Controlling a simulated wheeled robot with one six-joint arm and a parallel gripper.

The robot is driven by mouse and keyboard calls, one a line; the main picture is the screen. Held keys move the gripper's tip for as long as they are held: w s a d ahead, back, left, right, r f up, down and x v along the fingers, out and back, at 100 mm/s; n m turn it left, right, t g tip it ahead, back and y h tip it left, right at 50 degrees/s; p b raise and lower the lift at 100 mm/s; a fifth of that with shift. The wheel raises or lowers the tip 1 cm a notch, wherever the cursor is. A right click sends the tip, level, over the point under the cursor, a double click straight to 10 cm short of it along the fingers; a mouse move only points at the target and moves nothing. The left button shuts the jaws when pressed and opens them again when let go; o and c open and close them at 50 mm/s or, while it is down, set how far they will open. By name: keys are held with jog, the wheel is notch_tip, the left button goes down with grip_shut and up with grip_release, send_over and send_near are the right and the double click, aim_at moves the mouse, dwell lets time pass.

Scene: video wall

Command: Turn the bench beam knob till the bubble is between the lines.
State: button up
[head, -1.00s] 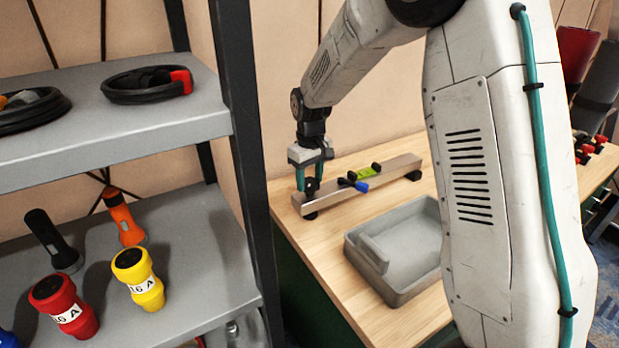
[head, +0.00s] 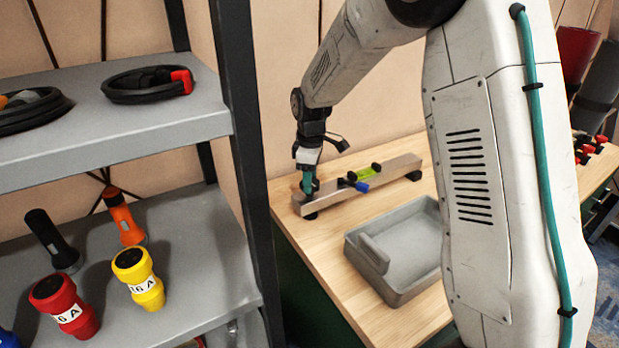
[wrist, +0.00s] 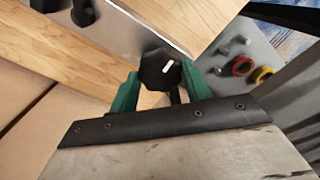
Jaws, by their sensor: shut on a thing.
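A grey metal beam (head: 391,167) lies along the back of the wooden bench; it also shows in the wrist view (wrist: 112,26). A yellow-green bubble level (head: 363,173) sits on its middle; the bubble is too small to make out. A blue-ended clamp (head: 361,187) is beside the level. My gripper (head: 309,185) is at the beam's left end, pointing down. In the wrist view its green fingers (wrist: 160,86) are shut on the black knob (wrist: 152,68), which has a white mark on its top.
A grey tray (head: 421,292) stands on the bench in front of the beam. A grey shelf (head: 205,250) with several torches and yellow and red cylinders is at the left, its black post (head: 243,140) close to the bench. Bare wood lies left of the tray.

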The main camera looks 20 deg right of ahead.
jog(key=shift+w+r, duration=0.1)
jog(key=shift+r, duration=0.05)
jog(key=o, duration=1)
notch_tip(320, 180, up, 8)
jog(key=shift+d+f, duration=0.1)
jog(key=shift+f, duration=0.05)
